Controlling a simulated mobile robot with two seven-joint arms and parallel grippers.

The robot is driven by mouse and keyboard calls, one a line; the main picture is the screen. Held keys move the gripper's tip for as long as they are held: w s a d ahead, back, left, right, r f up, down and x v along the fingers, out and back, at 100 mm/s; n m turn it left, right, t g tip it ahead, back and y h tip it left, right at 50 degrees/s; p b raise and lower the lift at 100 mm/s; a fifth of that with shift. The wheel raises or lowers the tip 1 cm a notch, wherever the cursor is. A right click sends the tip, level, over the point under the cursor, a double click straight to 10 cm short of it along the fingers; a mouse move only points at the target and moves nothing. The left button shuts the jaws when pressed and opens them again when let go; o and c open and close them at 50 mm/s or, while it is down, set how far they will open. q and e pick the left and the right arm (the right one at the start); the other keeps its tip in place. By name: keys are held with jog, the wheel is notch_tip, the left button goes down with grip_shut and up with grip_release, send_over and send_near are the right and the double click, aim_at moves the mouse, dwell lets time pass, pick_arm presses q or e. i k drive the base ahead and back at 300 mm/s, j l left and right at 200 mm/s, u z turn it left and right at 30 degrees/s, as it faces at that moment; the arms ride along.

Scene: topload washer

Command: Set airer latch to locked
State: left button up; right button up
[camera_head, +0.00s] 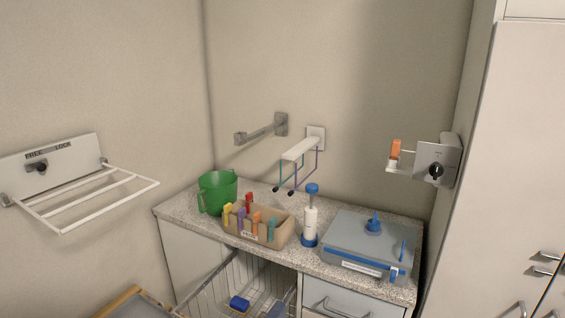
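The airer (109,202) is a white barred rack on the left wall, folded out from a pale panel (77,152). The panel carries the words FREE and LOCK along its top. A small dark latch knob (38,167) sits on the panel beneath the word FREE, to the left of LOCK. Its exact pointing direction is too small to tell. Neither of my grippers is in view, and nothing is touching the airer or the latch.
A wire basket (225,285) is below. A dial box (437,164) is at right. Space before the airer looks clear.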

aim_at(41, 165)
jog(key=u, duration=1.4)
